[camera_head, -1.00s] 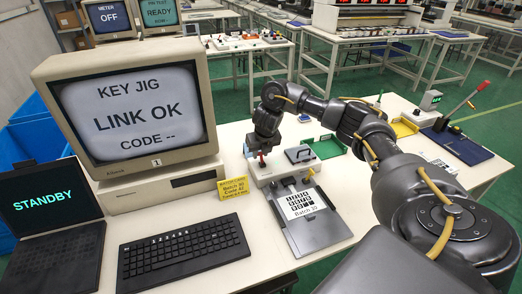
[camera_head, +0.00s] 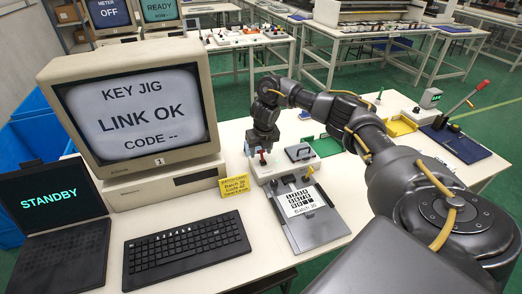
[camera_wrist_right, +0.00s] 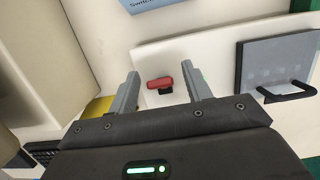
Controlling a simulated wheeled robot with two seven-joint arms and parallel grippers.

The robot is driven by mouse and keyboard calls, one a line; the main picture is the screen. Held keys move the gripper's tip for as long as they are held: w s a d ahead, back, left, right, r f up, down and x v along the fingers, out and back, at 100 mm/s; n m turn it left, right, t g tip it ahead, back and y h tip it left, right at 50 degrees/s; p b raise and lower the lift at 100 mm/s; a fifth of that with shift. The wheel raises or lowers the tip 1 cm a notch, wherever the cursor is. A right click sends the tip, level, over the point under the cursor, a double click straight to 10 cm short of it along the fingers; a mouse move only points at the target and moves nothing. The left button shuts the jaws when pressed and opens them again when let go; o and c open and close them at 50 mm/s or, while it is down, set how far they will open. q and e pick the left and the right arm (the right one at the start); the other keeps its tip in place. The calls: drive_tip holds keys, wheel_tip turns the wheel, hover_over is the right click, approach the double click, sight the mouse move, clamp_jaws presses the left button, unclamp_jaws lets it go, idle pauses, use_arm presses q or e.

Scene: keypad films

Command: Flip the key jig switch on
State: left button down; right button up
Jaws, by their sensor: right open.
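The key jig (camera_head: 270,170) is a white box on the table, right of the big monitor. Its red switch lever (camera_head: 262,157) stands at its left part; it also shows in the right wrist view (camera_wrist_right: 160,83), a red handle on a black base. My right gripper (camera_head: 262,150) is over the switch, pointing down. In the right wrist view its two fingers (camera_wrist_right: 158,88) are apart, one on each side of the lever, with gaps to both. The monitor (camera_head: 135,115) reads "KEY JIG LINK OK CODE --". My left gripper is not in view.
A grey tray with a keypad film (camera_head: 300,203) labelled Batch 30 lies in front of the jig. A yellow note (camera_head: 234,186), a keyboard (camera_head: 186,252) and a laptop reading STANDBY (camera_head: 50,200) are to the left.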

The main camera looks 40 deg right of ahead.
sight(263, 161)
drive_tip(key=shift+r, duration=0.1)
drive_tip(key=shift+r, duration=0.4)
drive_tip(key=p+v, duration=0.4)
drive_tip(key=v, duration=0.5)
drive_tip(key=shift+s+r, duration=0.25)
drive_tip(key=shift+r, duration=0.15)
drive_tip(key=shift+a, duration=0.1)
